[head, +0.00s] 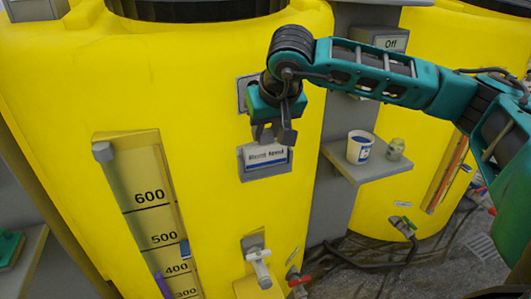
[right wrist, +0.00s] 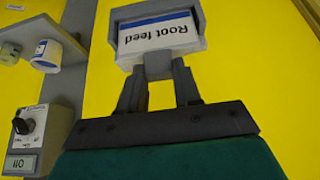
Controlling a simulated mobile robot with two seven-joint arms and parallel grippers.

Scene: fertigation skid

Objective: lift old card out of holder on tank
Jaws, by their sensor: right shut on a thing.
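The old card (head: 266,157), white with a blue stripe, sits in the grey holder (head: 265,174) on the front of the yellow tank (head: 60,90). In the right wrist view the card (right wrist: 158,36) shows upside down and reads "Root feed", with the grey holder (right wrist: 200,20) around its sides. My right gripper (head: 273,135) is just above the holder, pointing down. In the wrist view its fingers (right wrist: 158,75) are shut on the grey tab at the card's top edge. My left gripper is not in view.
A grey shelf (head: 352,168) to the right holds a white and blue cup (head: 360,147) and a small greenish jar (head: 395,149). A level gauge (head: 140,190) is at left. A valve (head: 258,262) is below the holder. A rotary switch (right wrist: 30,123) shows in the wrist view.

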